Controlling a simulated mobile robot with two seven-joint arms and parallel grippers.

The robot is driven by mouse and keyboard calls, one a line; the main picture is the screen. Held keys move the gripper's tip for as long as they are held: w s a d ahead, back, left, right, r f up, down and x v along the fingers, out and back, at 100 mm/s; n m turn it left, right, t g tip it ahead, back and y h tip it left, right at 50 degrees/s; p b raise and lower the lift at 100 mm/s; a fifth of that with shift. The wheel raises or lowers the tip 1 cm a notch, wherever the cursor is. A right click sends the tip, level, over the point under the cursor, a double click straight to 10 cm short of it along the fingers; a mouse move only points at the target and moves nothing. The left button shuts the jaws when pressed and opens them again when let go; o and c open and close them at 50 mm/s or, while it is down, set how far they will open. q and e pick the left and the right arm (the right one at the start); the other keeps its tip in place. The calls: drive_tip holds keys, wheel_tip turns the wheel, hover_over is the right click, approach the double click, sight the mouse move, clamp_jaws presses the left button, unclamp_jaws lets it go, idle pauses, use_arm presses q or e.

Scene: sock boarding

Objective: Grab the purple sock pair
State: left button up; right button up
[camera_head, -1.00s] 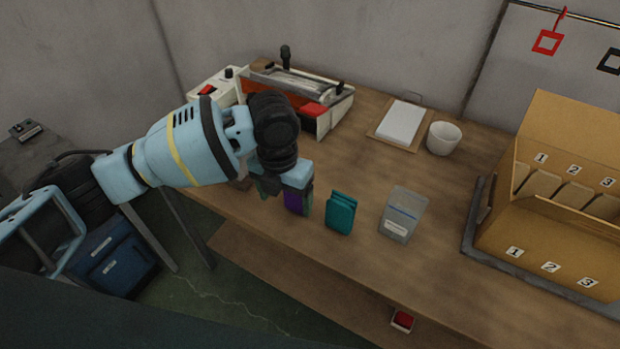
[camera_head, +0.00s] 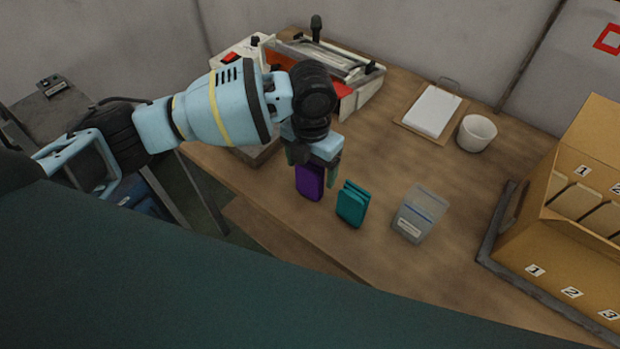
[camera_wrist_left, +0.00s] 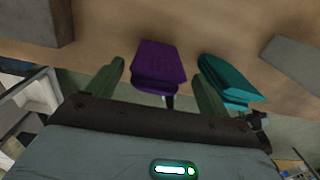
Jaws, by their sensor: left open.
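The purple sock pair (camera_head: 310,183) stands folded upright on the wooden table, partly hidden by my left gripper in the head view. My left gripper (camera_head: 313,172) is over it, pointing down, with its fingers apart. In the left wrist view the purple sock pair (camera_wrist_left: 160,66) shows between and beyond the two open fingers of my left gripper (camera_wrist_left: 160,82). No grip on it shows. My right gripper is not in these views.
A teal sock pair (camera_head: 352,205) stands close to the right of the purple one. A clear labelled bin (camera_head: 418,214) stands beyond it. A white cup (camera_head: 477,133), a clipboard (camera_head: 433,111), a sealer machine (camera_head: 330,68) and a cardboard box (camera_head: 570,245) with numbered slots share the table.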

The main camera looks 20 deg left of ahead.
sight(309, 180)
use_arm(q)
drive_tip(key=shift+a+f, duration=0.2)
drive_tip(key=shift+f, duration=2.35)
drive_tip(key=c, duration=1.1)
drive_tip(key=shift+w+r, duration=0.1)
drive_tip(key=shift+r, duration=0.75)
drive_tip(key=shift+s+d+r, duration=0.1)
drive_tip(key=shift+s+r, duration=0.15)
drive_tip(key=shift+r, duration=0.25)
drive_tip(key=shift+s+r, duration=0.2)
drive_tip(key=shift+r, duration=0.25)
drive_tip(key=s, duration=0.5)
drive_tip(key=s+d+r, duration=0.1)
drive_tip(key=s, duration=0.4)
drive_tip(key=s+d, duration=0.1)
drive_tip(key=s, duration=0.4)
drive_tip(key=shift+d+r+p, duration=0.15)
drive_tip(key=shift+r+p, duration=0.05)
drive_tip(key=shift+p, duration=0.2)
